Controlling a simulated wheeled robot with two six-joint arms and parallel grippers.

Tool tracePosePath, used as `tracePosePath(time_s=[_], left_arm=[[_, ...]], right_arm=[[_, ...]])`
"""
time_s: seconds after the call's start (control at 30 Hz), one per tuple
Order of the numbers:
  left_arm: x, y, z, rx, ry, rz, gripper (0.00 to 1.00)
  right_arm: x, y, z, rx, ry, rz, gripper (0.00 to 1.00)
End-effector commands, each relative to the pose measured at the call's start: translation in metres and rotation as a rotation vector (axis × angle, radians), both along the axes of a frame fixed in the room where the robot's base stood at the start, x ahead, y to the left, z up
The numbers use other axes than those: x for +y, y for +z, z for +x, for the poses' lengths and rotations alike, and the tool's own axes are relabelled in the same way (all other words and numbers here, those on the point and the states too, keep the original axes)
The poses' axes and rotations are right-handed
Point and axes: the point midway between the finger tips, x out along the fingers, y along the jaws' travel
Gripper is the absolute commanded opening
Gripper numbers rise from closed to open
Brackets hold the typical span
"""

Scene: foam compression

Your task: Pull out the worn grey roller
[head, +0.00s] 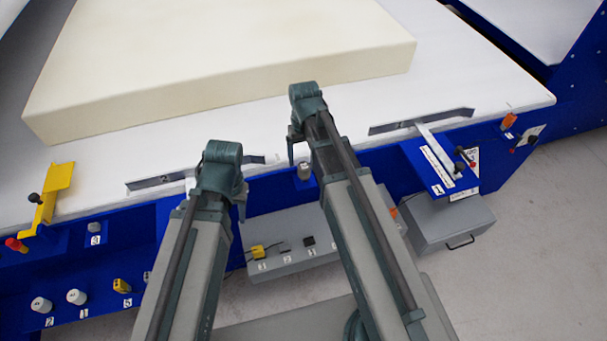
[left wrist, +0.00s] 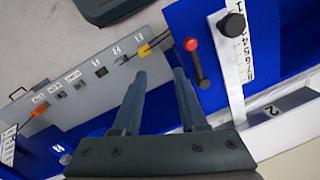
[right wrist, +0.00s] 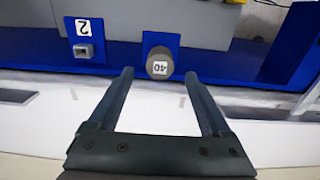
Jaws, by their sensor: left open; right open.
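In the head view the roller (head: 304,171) shows just beside my right arm. My right gripper (right wrist: 159,74) is open and empty, its fingertips either side of the roller's near end in the right wrist view; whether they touch it I cannot tell. My left gripper (left wrist: 158,75) is open and empty over the machine's front side. In the head view my arms partly hide both grippers.
A cream foam block (head: 215,70) lies on the white bed. White rollers (head: 41,305) (head: 77,296) stand on the blue frame at lower left. A red-knobbed lever (left wrist: 194,60) and ruler are near my left gripper's view.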

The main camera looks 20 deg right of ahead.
Motion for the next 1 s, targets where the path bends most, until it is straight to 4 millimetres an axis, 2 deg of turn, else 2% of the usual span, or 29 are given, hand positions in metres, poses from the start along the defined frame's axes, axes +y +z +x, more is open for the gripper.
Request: tracePosePath(time_s=[0.03, 0.1, 0.4, 1.0], left_arm=[[0.0, -0.014, 0.0, 0.0, 0.0, 0.0, 0.42], [0.0, -0.024, 0.0, 0.0, 0.0, 0.0, 0.42], [0.0, -0.059, 0.0, 0.0, 0.0, 0.0, 0.42], [0.0, -0.061, 0.0, 0.0, 0.0, 0.0, 0.42]], right_arm=[[0.0, -0.014, 0.0, 0.0, 0.0, 0.0, 0.82], [0.0, -0.025, 0.0, 0.0, 0.0, 0.0, 0.82], [0.0, -0.059, 0.0, 0.0, 0.0, 0.0, 0.82], [0.0, -0.061, 0.0, 0.0, 0.0, 0.0, 0.82]])
